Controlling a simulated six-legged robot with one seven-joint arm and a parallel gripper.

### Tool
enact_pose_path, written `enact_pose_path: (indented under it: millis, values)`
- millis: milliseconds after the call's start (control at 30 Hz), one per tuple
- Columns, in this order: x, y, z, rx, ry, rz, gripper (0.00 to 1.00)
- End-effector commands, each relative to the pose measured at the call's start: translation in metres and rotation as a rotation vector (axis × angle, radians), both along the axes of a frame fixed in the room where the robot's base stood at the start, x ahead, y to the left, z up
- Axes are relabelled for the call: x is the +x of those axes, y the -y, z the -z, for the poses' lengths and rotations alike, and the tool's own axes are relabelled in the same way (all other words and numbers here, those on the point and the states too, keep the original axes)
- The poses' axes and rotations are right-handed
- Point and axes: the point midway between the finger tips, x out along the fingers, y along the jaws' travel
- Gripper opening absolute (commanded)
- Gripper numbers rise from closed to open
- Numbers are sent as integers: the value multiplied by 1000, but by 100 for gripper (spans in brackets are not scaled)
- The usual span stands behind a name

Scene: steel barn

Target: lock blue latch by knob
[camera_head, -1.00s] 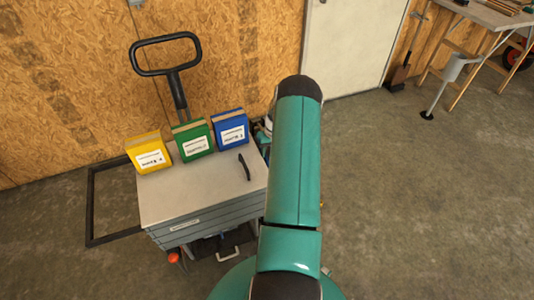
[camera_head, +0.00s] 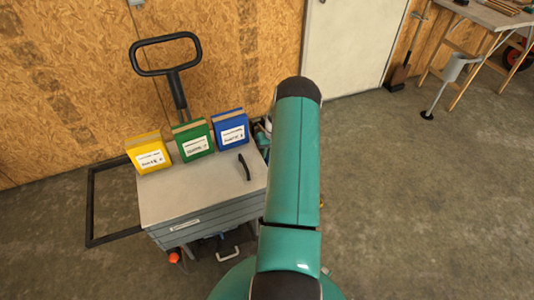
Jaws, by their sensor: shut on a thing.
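A grey box with a pale lid (camera_head: 190,195) stands left of my arm. A small orange-red knob (camera_head: 174,257) shows low at its front left corner. A tiny blue spot (camera_head: 221,236) shows under the front edge, too small to tell whether it is the blue latch. A white handle (camera_head: 229,252) hangs near it. My teal arm covers the box's right side. I cannot make out my gripper; it is hidden behind the arm or the box.
Yellow (camera_head: 150,155), green (camera_head: 193,141) and blue (camera_head: 231,129) boxes stand along the lid's back edge. A black lid handle (camera_head: 244,167) and a tall black loop handle (camera_head: 166,54) rise nearby. A black floor frame (camera_head: 92,205) lies left.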

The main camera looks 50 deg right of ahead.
Motion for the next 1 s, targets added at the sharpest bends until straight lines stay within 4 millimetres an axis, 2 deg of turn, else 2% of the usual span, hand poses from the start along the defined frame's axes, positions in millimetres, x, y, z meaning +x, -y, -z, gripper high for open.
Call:
enact_pose_path:
  millis: [267, 1000]
  values:
    - [-4, 3, 0, 1, -2, 165, 0]
    - [-24, 9, 0, 1, -2, 858, 0]
